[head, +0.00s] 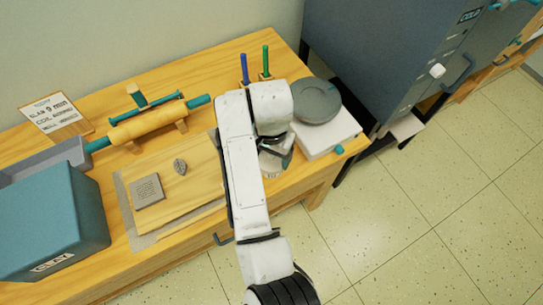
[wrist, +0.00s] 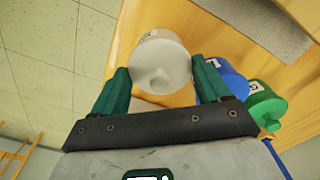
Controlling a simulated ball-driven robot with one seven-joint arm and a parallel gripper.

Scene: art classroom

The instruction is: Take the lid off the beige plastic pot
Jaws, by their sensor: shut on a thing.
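The beige plastic pot (wrist: 158,40) shows pale and round between my fingers in the wrist view, with a small label on its side. Its lid (wrist: 163,68) is the pale end facing the camera, with a small raised middle. My gripper (wrist: 160,80) has one green finger on each side of the lid and is shut on it. I cannot make out a gap between lid and pot. In the head view, my gripper (head: 274,152) is over the right part of the table, and my arm hides most of the pot.
A blue pot (wrist: 230,80) and a green pot (wrist: 264,102) stand close beside my right finger in the wrist view. A white scale (head: 325,135) with a grey round plate is to the right. A wooden board (head: 175,195) and teal clay box (head: 50,225) lie left.

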